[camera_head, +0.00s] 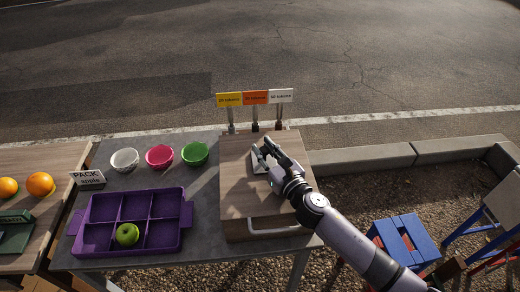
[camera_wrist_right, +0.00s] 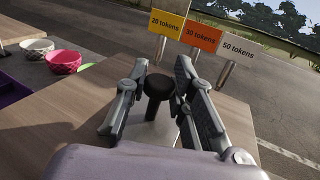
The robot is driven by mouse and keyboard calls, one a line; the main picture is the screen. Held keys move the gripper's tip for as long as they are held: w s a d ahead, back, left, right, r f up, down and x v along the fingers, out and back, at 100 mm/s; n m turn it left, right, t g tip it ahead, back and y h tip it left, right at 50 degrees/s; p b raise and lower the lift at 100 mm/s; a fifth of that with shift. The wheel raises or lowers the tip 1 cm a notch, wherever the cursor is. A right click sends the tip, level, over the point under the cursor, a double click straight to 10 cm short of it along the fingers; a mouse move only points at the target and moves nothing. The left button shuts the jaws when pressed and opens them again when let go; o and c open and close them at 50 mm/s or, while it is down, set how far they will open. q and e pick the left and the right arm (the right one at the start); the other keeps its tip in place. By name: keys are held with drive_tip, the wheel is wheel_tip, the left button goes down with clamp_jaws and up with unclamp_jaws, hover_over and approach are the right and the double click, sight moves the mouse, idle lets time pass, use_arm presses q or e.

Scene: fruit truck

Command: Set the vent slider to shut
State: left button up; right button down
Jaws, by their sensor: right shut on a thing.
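The vent slider shows as a dark round knob (camera_wrist_right: 158,86) above a pale plate (camera_wrist_right: 150,132) in the right wrist view. The pale plate (camera_head: 259,158) also shows on the wooden box top in the head view, partly hidden by my gripper. My right gripper (camera_head: 266,150) comes in from the lower right over the plate. In the right wrist view my right gripper (camera_wrist_right: 160,95) has its fingers on both sides of the knob, shut on it. The slider's markings are not visible. My left gripper is not in view.
The wooden box (camera_head: 238,190) has a pale handle (camera_head: 280,231) at its front. Token signs (camera_head: 254,98) stand on posts behind it. To the left are several bowls (camera_head: 159,156) and a purple tray (camera_head: 163,236) holding a green apple (camera_head: 127,234). A blue stool (camera_head: 404,238) stands right.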

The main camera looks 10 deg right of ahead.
drive_tip(key=c, duration=1.4)
unclamp_jaws()
drive_tip(key=shift+o, duration=0.2)
drive_tip(key=v, duration=1.2)
drive_tip(key=shift+s+f, duration=0.15)
